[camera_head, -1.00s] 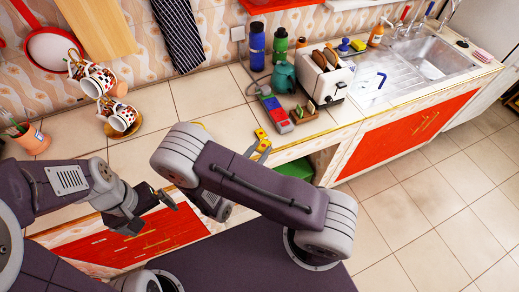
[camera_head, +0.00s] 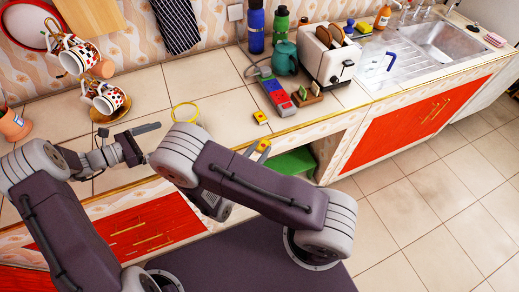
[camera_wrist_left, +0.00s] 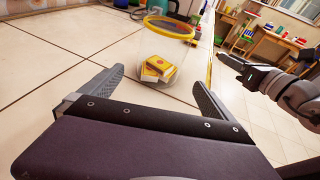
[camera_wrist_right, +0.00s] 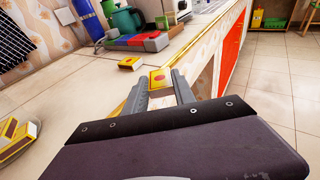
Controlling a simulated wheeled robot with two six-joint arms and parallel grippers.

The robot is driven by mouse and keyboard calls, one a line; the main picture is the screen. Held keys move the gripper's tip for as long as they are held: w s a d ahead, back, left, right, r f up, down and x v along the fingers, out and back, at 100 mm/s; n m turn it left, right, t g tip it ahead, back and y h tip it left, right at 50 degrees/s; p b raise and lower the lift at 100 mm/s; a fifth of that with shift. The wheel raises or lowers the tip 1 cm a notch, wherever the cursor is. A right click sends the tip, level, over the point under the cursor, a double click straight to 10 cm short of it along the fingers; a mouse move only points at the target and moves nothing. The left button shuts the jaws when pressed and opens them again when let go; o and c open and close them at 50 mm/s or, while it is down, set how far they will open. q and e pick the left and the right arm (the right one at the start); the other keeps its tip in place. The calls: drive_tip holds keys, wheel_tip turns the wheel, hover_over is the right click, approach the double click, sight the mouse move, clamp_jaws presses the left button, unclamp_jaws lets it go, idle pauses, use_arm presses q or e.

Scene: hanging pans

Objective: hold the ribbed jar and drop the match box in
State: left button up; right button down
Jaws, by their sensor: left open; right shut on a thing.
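The jar is clear, with a yellow rim (camera_head: 173,111), and stands on the counter. The rim also shows in the left wrist view (camera_wrist_left: 168,36), with several yellow match boxes (camera_wrist_left: 158,68) inside the glass. My left gripper (camera_head: 150,143) is open and empty, its fingers spread, with the jar ahead between them in its wrist view. My right gripper (camera_wrist_right: 159,76) is shut on a yellow match box (camera_wrist_right: 161,82), near the counter's front edge. In the head view this match box (camera_head: 263,146) is partly hidden by my right arm. Ribbing on the jar cannot be made out.
Another match box (camera_head: 260,117) lies on the counter right of the jar. Behind it are a red-blue block (camera_head: 276,98), a teal kettle (camera_head: 285,58), bottles and a toaster (camera_head: 328,58). Cups on a stand (camera_head: 110,98) are to the left.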

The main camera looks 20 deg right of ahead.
use_arm(q)
drive_tip(key=b+x, duration=0.3)
drive_tip(key=x, duration=0.6)
drive_tip(key=shift+f, duration=0.15)
drive_tip(key=shift+w+d, duration=0.2)
drive_tip(key=shift+d, duration=0.2)
drive_tip(key=c, duration=1.4)
drive_tip(key=o, duration=1.4)
